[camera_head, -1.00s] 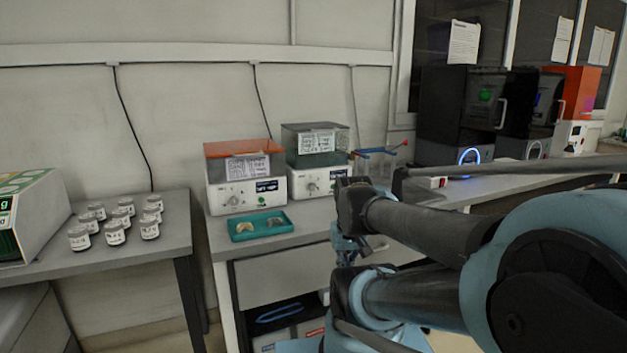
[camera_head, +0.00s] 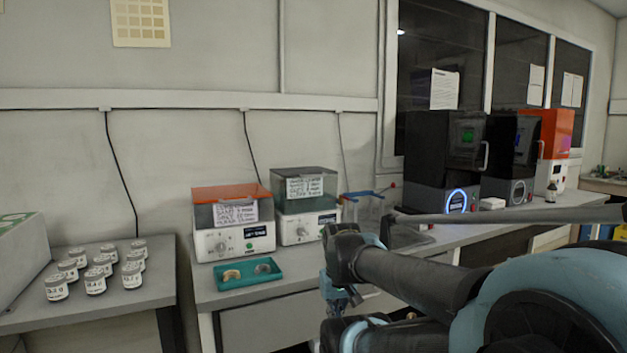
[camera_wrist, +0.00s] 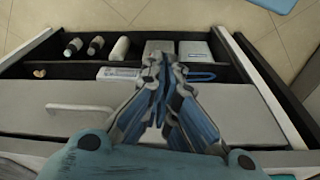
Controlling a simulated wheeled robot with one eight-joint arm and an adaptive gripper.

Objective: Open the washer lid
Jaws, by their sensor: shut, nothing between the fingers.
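Two white machines with box-like covers stand side by side on the bench; I cannot tell which is the washer. The left one (camera_head: 235,243) has an orange-topped cover (camera_head: 230,192) with a handwritten label, and the right one (camera_head: 304,229) has a dark grey-green cover (camera_head: 303,174) with a label. Both covers look down. My gripper (camera_head: 342,303) is low in front of the bench, to the right of and below the machines, touching neither. In the wrist view my gripper (camera_wrist: 164,62) is shut and empty, above a drawer.
A teal tray (camera_head: 246,285) with two small pieces lies before the machines. Several labelled jars (camera_head: 96,283) stand on the left table. A clear container (camera_head: 363,207) and black machines (camera_head: 447,150) are to the right. The drawer (camera_wrist: 70,72) holds bottles and boxes.

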